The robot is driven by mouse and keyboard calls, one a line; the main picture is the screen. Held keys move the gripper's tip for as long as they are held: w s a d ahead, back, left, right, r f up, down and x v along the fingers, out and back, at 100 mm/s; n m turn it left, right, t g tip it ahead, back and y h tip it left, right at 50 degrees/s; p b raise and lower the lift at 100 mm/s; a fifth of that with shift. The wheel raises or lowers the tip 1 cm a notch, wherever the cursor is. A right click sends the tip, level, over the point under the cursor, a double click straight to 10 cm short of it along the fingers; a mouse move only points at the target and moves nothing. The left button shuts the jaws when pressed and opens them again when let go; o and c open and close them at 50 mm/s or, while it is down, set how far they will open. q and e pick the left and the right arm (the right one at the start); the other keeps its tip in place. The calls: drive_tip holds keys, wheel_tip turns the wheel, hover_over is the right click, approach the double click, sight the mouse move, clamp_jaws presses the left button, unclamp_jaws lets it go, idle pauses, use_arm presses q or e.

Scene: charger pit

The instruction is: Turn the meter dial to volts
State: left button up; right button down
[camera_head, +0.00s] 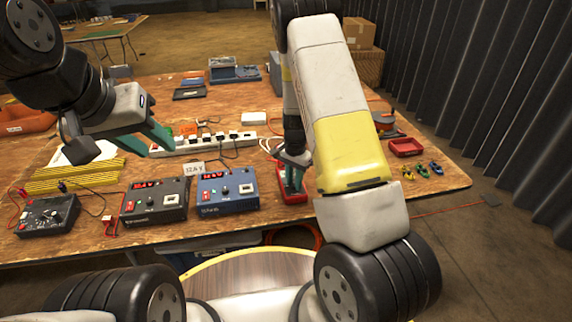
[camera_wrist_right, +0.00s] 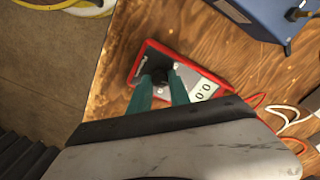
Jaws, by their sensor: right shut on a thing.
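The meter (camera_head: 293,196) is a red-edged device lying on the wooden table, right of the blue charger. In the right wrist view the meter (camera_wrist_right: 197,69) shows a grey face, a display reading about 0.0 and a black dial (camera_wrist_right: 160,76). My right gripper (camera_wrist_right: 160,82) has its green fingers down over the meter, shut on the dial. In the head view the right gripper (camera_head: 293,170) partly covers the meter. The dial's pointer setting is hidden. My left gripper (camera_head: 158,138) hangs above the table at left, its green fingers close together; its opening is unclear.
A black charger (camera_head: 155,201) and a blue charger (camera_head: 228,193) stand left of the meter. A black box with a knob (camera_head: 48,215) is at far left. A white power strip (camera_head: 203,143) lies behind. A red tray (camera_head: 405,147) and several small coloured clips (camera_head: 421,170) are at right.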

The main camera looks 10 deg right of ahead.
sight(294, 184)
drive_tip(key=shift+m, duration=1)
drive_tip(key=c, duration=1.2)
unclamp_jaws()
drive_tip(key=shift+r, duration=3.9)
drive_tip(key=shift+r, duration=0.1)
